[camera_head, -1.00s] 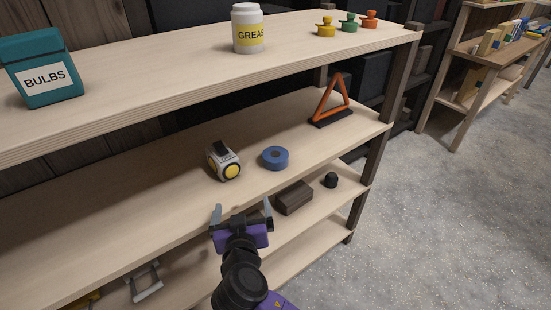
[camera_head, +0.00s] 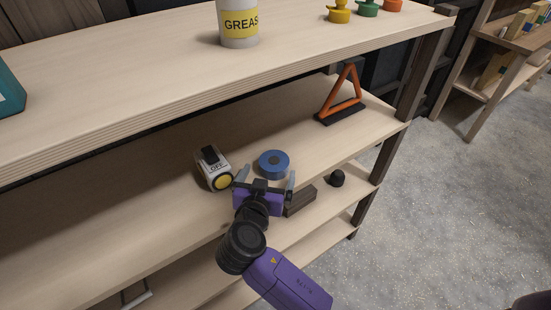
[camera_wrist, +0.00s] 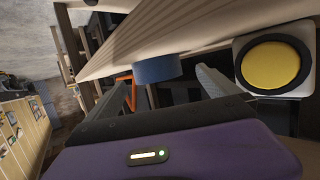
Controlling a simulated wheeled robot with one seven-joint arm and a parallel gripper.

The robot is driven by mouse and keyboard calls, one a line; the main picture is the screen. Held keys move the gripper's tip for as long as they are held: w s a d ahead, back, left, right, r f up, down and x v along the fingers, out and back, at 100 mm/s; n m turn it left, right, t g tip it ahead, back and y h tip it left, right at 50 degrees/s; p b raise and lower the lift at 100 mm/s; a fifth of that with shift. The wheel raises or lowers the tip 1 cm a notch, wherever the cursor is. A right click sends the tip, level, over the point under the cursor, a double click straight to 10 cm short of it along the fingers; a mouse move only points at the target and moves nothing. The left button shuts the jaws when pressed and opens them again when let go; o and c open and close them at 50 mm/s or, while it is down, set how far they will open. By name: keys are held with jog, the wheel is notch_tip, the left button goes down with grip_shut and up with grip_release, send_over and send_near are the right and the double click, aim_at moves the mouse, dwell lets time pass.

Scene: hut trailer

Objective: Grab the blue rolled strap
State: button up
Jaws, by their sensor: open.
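The blue rolled strap (camera_head: 274,164) is a round coil lying flat on the middle shelf (camera_head: 130,191), near its front edge. In the wrist view the strap (camera_wrist: 156,69) shows just beyond my fingers, between their tips and apart from them. My gripper (camera_head: 266,177) is purple with grey fingers. It is open and empty, just in front of the strap, with its fingers pointing toward the shelf. It also shows in the wrist view (camera_wrist: 162,80).
A white and yellow device (camera_head: 214,168) stands close left of the strap. An orange triangle (camera_head: 342,93) stands on the shelf to the right. The upper shelf (camera_head: 120,77) overhangs behind, bearing a grease jar (camera_head: 238,25). A dark block (camera_head: 300,201) and black knob (camera_head: 337,178) sit below.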

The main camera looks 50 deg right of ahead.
aim_at(274, 163)
jog(key=p+x, duration=0.2)
jog(key=x, duration=0.3)
jog(key=shift+s+d, duration=0.15)
jog(key=shift+d, duration=0.15)
jog(key=shift+w+d+f, duration=0.2)
jog(key=shift+w+d, duration=0.05)
jog(key=shift+d, duration=0.1)
jog(key=c, duration=1.6)
jog(key=shift+r, duration=0.1)
